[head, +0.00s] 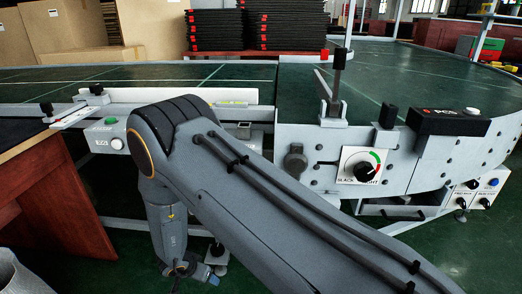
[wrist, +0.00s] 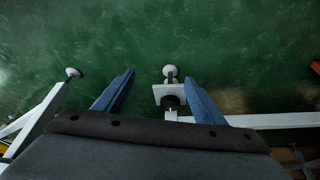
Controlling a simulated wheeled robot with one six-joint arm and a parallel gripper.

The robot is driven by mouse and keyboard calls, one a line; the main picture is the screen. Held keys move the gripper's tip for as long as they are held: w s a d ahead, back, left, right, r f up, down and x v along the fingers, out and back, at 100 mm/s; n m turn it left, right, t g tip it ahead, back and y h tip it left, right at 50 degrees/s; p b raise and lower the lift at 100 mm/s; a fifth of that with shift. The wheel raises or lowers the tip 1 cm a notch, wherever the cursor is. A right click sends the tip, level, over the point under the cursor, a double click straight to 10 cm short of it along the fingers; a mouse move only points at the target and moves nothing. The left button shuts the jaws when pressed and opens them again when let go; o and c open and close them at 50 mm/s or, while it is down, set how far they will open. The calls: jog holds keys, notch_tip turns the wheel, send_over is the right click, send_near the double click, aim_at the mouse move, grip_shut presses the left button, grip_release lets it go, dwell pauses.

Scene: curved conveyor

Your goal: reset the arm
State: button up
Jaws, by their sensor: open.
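My gripper shows in the wrist view (wrist: 158,98) with its two blue fingers spread apart and nothing between them on hold. It points down toward the green floor (wrist: 150,40), over the conveyor's frame and foot. In the head view my arm crosses the front of the conveyor, bends at the elbow and hangs down on the left. The gripper end is low beside the conveyor's legs, partly hidden by the arm.
The curved conveyor (head: 385,85) fills the back and right. Its dial panel (head: 362,172) and black control box (head: 448,121) are close to my arm. A brown wooden bench (head: 60,195) stands at left. Black stacked trays (head: 291,25) and cardboard boxes (head: 65,22) are behind.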

jog(key=a+r+n+y, duration=0.2)
jog(key=r, duration=0.6)
jog(key=a+r+n+y, duration=0.1)
jog(key=a+r+y, duration=0.15)
jog(key=r, duration=0.55)
jog(key=s+d+r+n+g+y, duration=0.1)
jog(key=s+d+r+n, duration=0.15)
jog(key=r, duration=0.35)
jog(key=s+d+r+n+g, duration=0.1)
jog(key=s+r, duration=0.3)
jog(key=r, duration=0.2)
jog(key=s+d+r+n+g+h, duration=0.1)
jog(key=s+d+r, duration=0.2)
jog(key=s+d, duration=0.3)
jog(key=s+d+r+n+h, duration=0.15)
jog(key=s+d+r, duration=0.25)
jog(key=d, duration=0.4)
jog(key=s+d+r+n+g+h, duration=0.1)
jog(key=s+d+r+n, duration=0.15)
jog(key=s+d, duration=0.4)
jog(key=d+r+m+p, duration=0.3)
jog(key=d+r+p, duration=0.7)
jog(key=r+p, duration=0.2)
jog(key=d+r+m+p, duration=0.4)
jog(key=d+r+p, duration=0.5)
jog(key=r+p, duration=0.4)
jog(key=shift+w+d+p, duration=0.3)
jog(key=shift+d+p, duration=0.1)
jog(key=shift+p, duration=0.65)
jog(key=shift+m, duration=0.25)
